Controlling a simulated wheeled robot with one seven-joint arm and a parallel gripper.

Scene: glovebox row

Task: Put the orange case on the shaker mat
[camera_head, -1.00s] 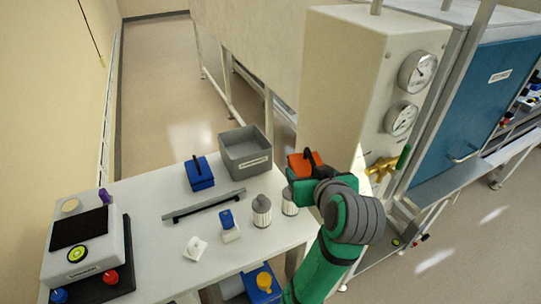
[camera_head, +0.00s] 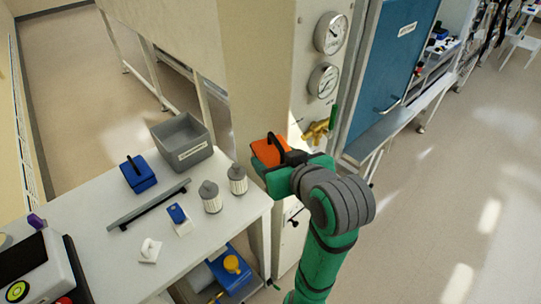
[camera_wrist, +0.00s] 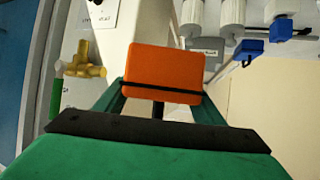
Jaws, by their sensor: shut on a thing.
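The orange case (camera_head: 268,150) has a dark handle and is held in the air beyond the right end of the white table, in front of the gauge cabinet. My gripper (camera_head: 280,158) is shut on its handle. In the wrist view the orange case (camera_wrist: 162,68) sits between the green fingers of my gripper (camera_wrist: 158,102), with a dark bar across its near edge. A white device (camera_head: 30,262) with a dark flat top is cut off at the lower left. I cannot tell whether that top is the shaker mat.
On the white table (camera_head: 115,222) stand a grey bin (camera_head: 182,143), a blue case (camera_head: 139,175), a dark bar (camera_head: 148,206) and two capped jars (camera_head: 211,197). Brass valve fittings (camera_head: 318,131) stick out right of the orange case. Floor at right is clear.

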